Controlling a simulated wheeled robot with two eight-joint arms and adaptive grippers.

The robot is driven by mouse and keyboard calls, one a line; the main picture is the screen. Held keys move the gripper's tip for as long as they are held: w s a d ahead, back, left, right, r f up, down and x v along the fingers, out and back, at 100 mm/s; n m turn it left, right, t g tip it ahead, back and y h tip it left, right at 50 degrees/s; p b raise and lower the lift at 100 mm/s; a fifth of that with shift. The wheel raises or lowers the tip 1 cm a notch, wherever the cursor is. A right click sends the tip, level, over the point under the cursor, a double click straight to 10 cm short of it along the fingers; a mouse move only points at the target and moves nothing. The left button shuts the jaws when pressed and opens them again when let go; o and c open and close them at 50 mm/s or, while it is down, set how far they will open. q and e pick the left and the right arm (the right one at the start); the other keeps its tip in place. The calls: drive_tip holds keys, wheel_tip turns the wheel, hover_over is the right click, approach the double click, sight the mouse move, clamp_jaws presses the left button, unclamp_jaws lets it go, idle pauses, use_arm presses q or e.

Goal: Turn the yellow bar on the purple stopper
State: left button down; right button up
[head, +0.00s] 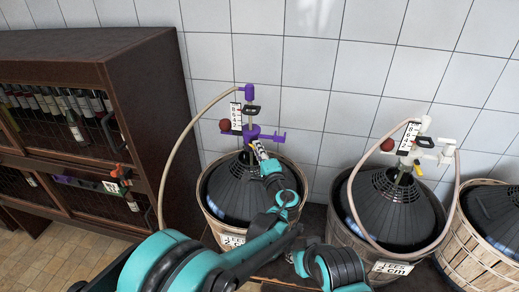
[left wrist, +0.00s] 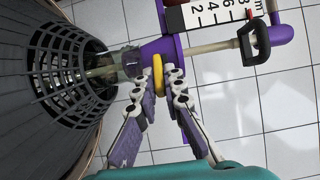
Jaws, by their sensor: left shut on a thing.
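The purple stopper (head: 250,134) sits in the neck of the left demijohn, above its black cover; it also shows in the left wrist view (left wrist: 172,47). The yellow bar (left wrist: 158,74) sticks out from the stopper's purple body. My left gripper (left wrist: 159,80) is shut on the bar, one finger on each side of it. In the head view the left gripper (head: 259,151) reaches up to the stopper from below right, and its fingers mostly hide the bar. My right gripper is out of view.
A hose arches left from the purple tube above the stopper. A black clip (head: 250,109), a number card (head: 236,117) and a red ball (head: 225,125) are close by. A second basket with a white stopper (head: 425,143) stands to the right; a dark wine rack (head: 128,53) stands left.

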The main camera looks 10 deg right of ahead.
sight(252, 147)
use_arm(q)
drive_tip(key=m+h, duration=0.2)
drive_tip(key=h, duration=0.1)
drive_tip(key=a+m+h, duration=0.1)
drive_tip(key=h, duration=0.1)
drive_tip(key=a+m+g+h, duration=0.1)
drive_tip(key=m+h, duration=0.1)
drive_tip(key=h, duration=0.1)
drive_tip(key=shift+s+a+m+h, duration=0.1)
drive_tip(key=shift+m+h, duration=0.2)
drive_tip(key=m+g+h, duration=0.2)
drive_tip(key=h, duration=0.1)
drive_tip(key=a+m+g+h, duration=0.1)
drive_tip(key=m+h, duration=0.1)
drive_tip(key=h, duration=0.1)
drive_tip(key=shift+m+g+b, duration=0.3)
drive_tip(key=shift+g, duration=0.1)
drive_tip(key=shift+h, duration=0.3)
drive_tip(key=c, duration=1.6)
unclamp_jaws()
drive_tip(key=shift+w+d, duration=0.1)
drive_tip(key=shift+w, duration=0.1)
drive_tip(key=shift+s, duration=0.15)
drive_tip(key=v, duration=1.2)
drive_tip(key=shift+r, duration=0.15)
drive_tip(key=shift+r, duration=0.1)
